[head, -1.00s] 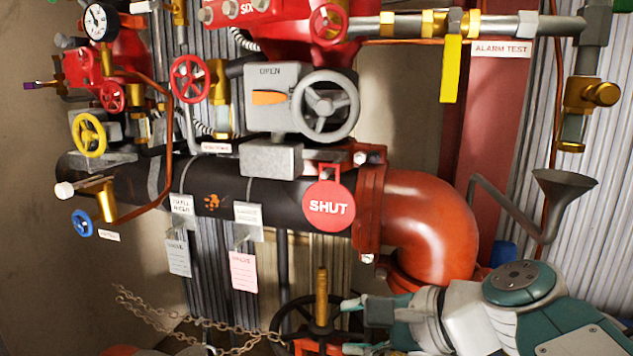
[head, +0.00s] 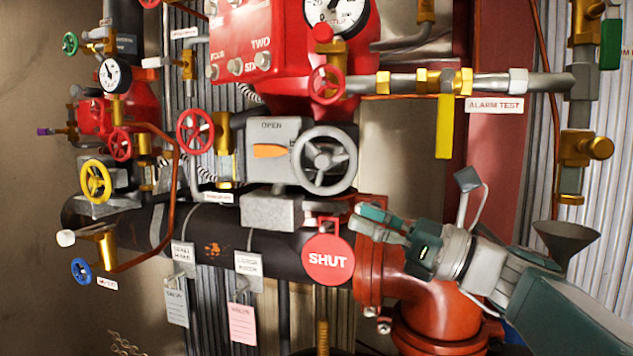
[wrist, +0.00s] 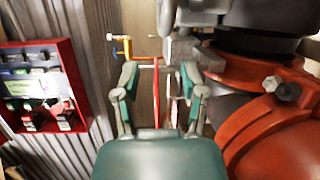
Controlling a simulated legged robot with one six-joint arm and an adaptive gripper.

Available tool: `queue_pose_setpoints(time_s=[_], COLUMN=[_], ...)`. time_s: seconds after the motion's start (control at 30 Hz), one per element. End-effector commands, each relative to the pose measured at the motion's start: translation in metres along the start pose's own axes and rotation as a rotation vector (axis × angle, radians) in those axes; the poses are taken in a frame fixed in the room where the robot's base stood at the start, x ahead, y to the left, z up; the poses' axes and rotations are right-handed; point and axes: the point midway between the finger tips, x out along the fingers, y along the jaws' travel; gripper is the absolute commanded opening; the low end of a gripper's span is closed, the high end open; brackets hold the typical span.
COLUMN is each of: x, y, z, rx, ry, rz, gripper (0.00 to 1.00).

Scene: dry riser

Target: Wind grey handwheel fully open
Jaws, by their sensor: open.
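The grey handwheel (head: 324,160) has spokes and a central hub. It sits on the right side of a grey gearbox (head: 270,180) marked OPEN, with an orange pointer (head: 268,152) lying roughly level below that word. My gripper (head: 361,224) is below and right of the handwheel, apart from it, pointing left near the red SHUT disc (head: 328,260). In the wrist view my gripper (wrist: 160,85) has its two fingers spread, with a thin red upright edge showing between them. I cannot make out the handwheel clearly there.
The orange-red pipe elbow (head: 435,305) lies below my gripper. A red handwheel (head: 195,131) and a yellow handwheel (head: 96,181) stand left. A yellow lever (head: 444,127) hangs at upper right. A grey funnel (head: 566,240) is at right. A red panel (wrist: 42,88) is left in the wrist view.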

Motion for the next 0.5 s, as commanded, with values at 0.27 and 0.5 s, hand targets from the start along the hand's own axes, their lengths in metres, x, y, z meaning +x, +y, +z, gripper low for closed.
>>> queue_pose_setpoints(time_s=[0.27,0.5], x=[0.015,0.048], y=[-0.009,-0.005], z=[0.011,0.014], rx=[0.091,0.089], ry=[-0.096,-0.096], rz=[0.061,0.064], gripper=[0.54,0.54])
